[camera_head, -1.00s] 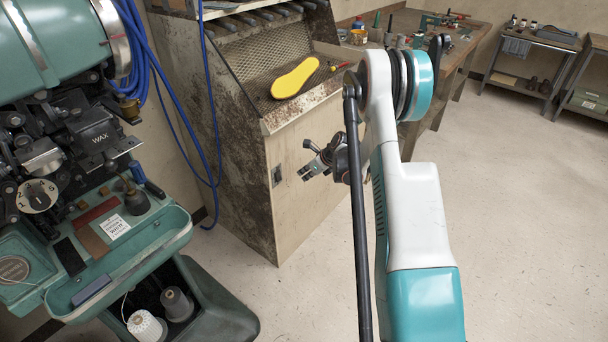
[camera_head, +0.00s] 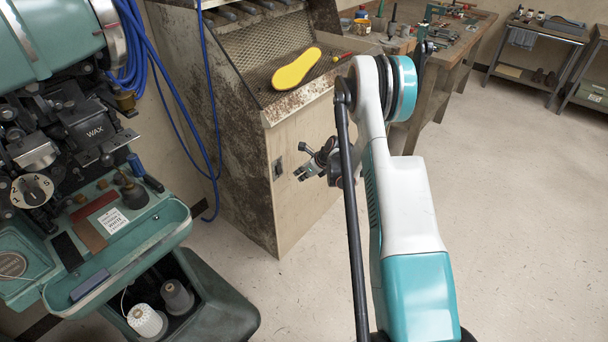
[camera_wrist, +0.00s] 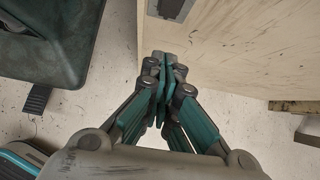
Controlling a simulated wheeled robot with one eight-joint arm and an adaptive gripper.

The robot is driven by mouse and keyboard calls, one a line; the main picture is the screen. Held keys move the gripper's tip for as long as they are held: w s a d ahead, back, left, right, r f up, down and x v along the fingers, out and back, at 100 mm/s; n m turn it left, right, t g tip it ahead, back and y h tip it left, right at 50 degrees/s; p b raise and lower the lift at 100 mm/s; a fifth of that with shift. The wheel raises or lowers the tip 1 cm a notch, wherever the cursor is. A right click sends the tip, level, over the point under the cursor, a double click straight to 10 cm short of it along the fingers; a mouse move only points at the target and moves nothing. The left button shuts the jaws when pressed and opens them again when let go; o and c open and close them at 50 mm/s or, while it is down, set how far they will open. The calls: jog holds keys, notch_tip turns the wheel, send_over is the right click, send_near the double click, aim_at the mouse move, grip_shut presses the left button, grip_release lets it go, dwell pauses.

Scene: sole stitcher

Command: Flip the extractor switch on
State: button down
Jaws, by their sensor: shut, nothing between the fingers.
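The extractor switch (camera_head: 278,169) is a small grey plate with a dark middle on the pale wooden face of the extractor cabinet (camera_head: 305,195), near its left edge. Part of its plate shows at the top of the wrist view (camera_wrist: 172,9). My gripper (camera_head: 298,173) is to the right of the switch in the head view, in front of the cabinet face. In the wrist view its fingertips (camera_wrist: 165,61) are together and empty, below the switch plate and apart from it in the picture. The switch's position, on or off, is too small to read.
A yellow sole (camera_head: 297,69) lies on the cabinet's mesh top. The green stitching machine (camera_head: 135,238) stands at left, with blue hoses (camera_head: 208,100) hanging between. A workbench (camera_head: 445,62) stands behind. The floor (camera_head: 510,220) at right is clear.

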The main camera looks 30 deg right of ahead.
aim_at(280, 170)
jog(key=w+a+f+b, duration=0.2)
jog(key=w+f+b, duration=0.1)
jog(key=w, duration=0.3)
jog(key=shift+w+a+f, duration=0.2)
jog(key=shift+w+f, duration=0.05)
jog(key=shift+f, duration=0.35)
jog(key=shift+w+a+f, duration=0.1)
jog(key=shift+w+f, duration=0.15)
jog(key=shift+w, duration=0.1)
jog(key=shift+r, duration=0.1)
jog(key=shift+r, duration=0.8)
